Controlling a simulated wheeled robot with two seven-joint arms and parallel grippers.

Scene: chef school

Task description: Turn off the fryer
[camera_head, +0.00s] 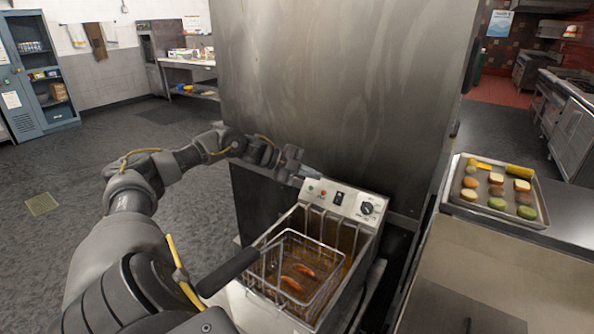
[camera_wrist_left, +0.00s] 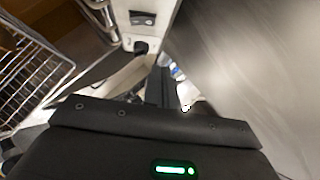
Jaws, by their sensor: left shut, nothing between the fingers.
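The fryer (camera_head: 262,308) stands in front of me with a wire basket (camera_head: 298,272) of brown food in its oil. Its control panel (camera_head: 352,204) at the back has a green light, a red light (camera_head: 323,193), a dark rocker switch (camera_head: 338,198) and a round dial (camera_head: 367,208). My left gripper (camera_head: 312,172) is shut and empty, just behind the panel's upper left corner in the head view. In the left wrist view the shut fingers (camera_wrist_left: 164,80) point toward the panel (camera_wrist_left: 128,72); contact cannot be told. My right gripper is out of view.
A tall metal panel (camera_head: 345,90) rises right behind the fryer. The basket's dark handle (camera_head: 228,272) sticks out toward my left arm. At right, a tray (camera_head: 537,222) of buns and other food rests on a steel counter (camera_head: 500,270). Open floor lies at left.

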